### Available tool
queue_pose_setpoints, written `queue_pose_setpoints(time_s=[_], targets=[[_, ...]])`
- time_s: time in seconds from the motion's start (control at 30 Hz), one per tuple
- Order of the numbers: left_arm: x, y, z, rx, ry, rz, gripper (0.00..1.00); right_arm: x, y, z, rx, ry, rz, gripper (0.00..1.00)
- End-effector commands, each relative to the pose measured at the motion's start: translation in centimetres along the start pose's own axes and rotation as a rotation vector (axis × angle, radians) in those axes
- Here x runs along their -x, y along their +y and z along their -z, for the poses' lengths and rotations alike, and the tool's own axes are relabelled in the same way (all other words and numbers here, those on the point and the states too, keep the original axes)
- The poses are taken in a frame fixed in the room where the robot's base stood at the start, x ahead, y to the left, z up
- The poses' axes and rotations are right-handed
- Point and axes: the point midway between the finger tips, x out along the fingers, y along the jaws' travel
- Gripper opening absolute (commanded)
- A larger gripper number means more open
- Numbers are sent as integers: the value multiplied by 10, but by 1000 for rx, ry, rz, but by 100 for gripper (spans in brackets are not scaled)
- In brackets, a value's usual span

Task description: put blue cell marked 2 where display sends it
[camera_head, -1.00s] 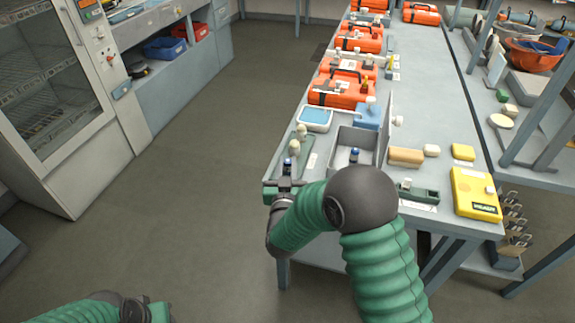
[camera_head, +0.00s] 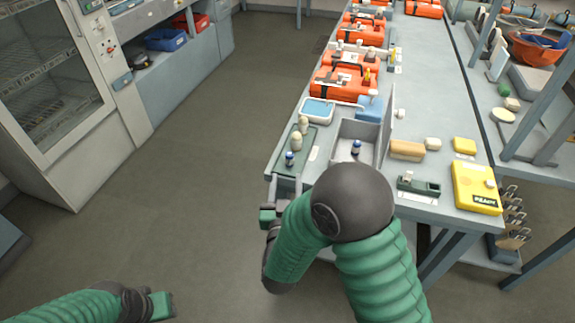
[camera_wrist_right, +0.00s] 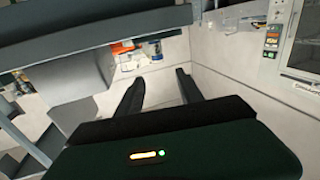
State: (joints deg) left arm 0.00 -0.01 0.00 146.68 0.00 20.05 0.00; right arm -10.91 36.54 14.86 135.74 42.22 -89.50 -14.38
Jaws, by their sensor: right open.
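One blue cell (camera_head: 290,158) with a pale band stands upright at the near end of the green tray (camera_head: 285,170) on the bench. Another blue cell (camera_head: 356,147) stands in the grey open bin (camera_head: 344,155). I cannot read a number on either. The yellow box (camera_head: 476,188) at the right has a small dark display (camera_head: 484,200); its text is too small to be sure of. My right gripper (camera_head: 268,215) is off the bench's near left edge, open and empty; its spread fingers show in the right wrist view (camera_wrist_right: 160,82). My left gripper (camera_head: 162,305) is low at the left, its jaws unclear.
Two cream knobbed pieces (camera_head: 299,135) stand behind the cell on the green tray. An upright grey panel (camera_head: 388,122) borders the bin. Orange cases (camera_head: 343,81) line the bench behind. A green holder (camera_head: 418,187) lies near the front edge. The floor at left is clear.

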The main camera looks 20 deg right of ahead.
Motion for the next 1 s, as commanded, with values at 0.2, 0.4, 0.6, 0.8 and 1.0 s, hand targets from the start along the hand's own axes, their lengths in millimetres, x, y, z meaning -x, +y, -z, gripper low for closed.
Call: queue_pose_setpoints(time_s=[0.2,0.4,0.6,0.8,1.0], targets=[[0,0,0,0,0,0,36,22,-1,-2,-6,-18,11,44],[0,0,0,0,0,0,36,16,-14,-34,-54,-322,184,44],[0,0,0,0,0,0,36,79,16,-82,35,-849,351,44],[0,0,0,0,0,0,36,157,86,-99,169,-1232,333,44],[0,0,0,0,0,0,36,177,105,-101,203,-1321,314,44]])
